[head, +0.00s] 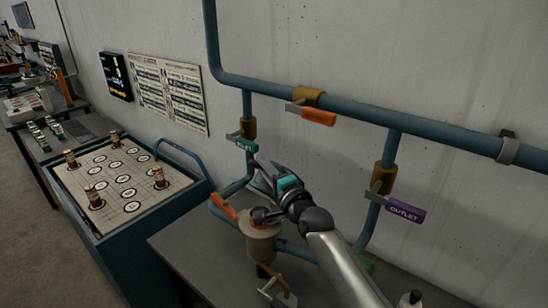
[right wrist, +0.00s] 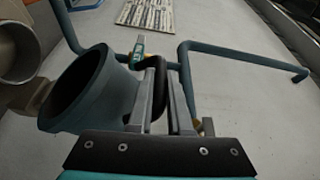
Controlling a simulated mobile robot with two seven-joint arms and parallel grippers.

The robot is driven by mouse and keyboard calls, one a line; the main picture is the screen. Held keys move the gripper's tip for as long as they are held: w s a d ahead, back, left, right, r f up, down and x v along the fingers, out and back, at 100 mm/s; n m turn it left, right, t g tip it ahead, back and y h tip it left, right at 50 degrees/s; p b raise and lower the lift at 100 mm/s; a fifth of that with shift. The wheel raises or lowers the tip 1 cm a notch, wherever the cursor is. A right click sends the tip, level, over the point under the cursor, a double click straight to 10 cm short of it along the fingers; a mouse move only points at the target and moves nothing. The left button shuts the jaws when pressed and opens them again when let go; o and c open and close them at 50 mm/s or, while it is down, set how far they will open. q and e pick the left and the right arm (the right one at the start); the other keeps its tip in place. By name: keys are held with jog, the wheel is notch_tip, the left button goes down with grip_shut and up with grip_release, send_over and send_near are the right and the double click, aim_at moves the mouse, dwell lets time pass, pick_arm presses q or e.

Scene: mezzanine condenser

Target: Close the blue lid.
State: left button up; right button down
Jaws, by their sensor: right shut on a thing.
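The blue lid (right wrist: 80,92) is a blue-grey cup shape at the left of the right wrist view, with its dark hollow side facing left. A dark loop handle (right wrist: 161,84) sits on its right side. My right gripper (right wrist: 165,76) is shut on this handle, with one finger on each side. In the head view the right gripper (head: 265,175) is above the beige vessel (head: 262,238) on the grey bench. The lid is largely hidden there by the gripper. The vessel's open round mouth (right wrist: 18,48) shows at the left edge of the right wrist view. My left gripper is out of view.
Blue pipes (head: 340,105) run along the wall, with a green-handled valve (head: 246,145), an orange-handled valve (head: 318,117) and a purple "OUTLET" handle (head: 404,208). An orange handle (head: 222,206) is close left of the vessel. A blue cart (head: 170,212) stands at the left.

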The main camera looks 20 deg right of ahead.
jog(key=s+a+f+n+t+y+b, duration=0.1)
jog(key=s+a+f+n+y+b, duration=0.1)
jog(key=a+f+n+b, duration=0.2)
jog(key=s+a+f+n+t+y+b, duration=0.1)
jog(key=s+a+f+n+y+b, duration=0.1)
jog(key=a+f+n+b, duration=0.3)
notch_tip(320, 180, down, 4)
jog(key=s+n+b, duration=0.1)
jog(key=n+b, duration=0.2)
jog(key=shift+s+a+r+t+b, duration=0.2)
jog(key=shift+s+t+b, duration=0.1)
jog(key=shift+b, duration=0.1)
jog(key=shift+f, duration=0.1)
jog(key=c, duration=0.8)
grip_release()
jog(key=shift+c, duration=0.2)
jog(key=v, duration=1.5)
jog(key=shift+s+d, duration=0.1)
